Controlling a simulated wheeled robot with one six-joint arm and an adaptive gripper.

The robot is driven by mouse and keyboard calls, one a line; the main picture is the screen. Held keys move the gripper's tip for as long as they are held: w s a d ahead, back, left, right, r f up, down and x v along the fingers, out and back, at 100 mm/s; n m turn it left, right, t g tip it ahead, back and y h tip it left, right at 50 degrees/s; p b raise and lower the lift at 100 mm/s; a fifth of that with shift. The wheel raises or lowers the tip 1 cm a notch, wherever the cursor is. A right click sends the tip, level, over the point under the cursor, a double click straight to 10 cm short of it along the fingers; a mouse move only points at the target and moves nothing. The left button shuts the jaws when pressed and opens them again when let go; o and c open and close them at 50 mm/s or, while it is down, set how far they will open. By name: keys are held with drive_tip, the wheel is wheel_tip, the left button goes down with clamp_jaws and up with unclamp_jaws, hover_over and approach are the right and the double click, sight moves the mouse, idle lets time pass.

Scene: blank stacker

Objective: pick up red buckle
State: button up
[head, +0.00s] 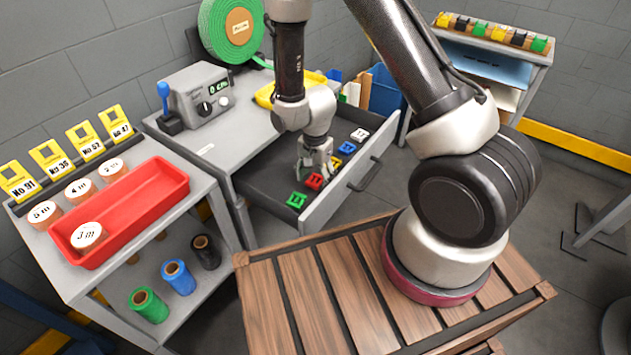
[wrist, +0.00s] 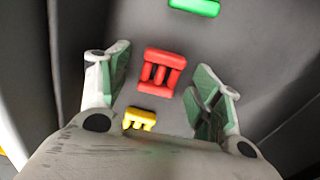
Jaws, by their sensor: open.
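The red buckle (head: 314,181) lies in the open grey drawer, in a row with other buckles. In the wrist view the red buckle (wrist: 161,74) lies between and a little beyond the fingertips. My gripper (head: 313,167) points down into the drawer, above the red buckle. In the wrist view my gripper (wrist: 163,84) is open, with one finger on each side of the red buckle and nothing held. I cannot tell the exact height of the fingers above the drawer floor.
The drawer's front wall (head: 352,185) stands close on the right. A red tray (head: 150,195) is on the left cart.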

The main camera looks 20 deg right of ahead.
drive_tip(key=c, duration=0.9)
drive_tip(key=shift+c, duration=0.2)
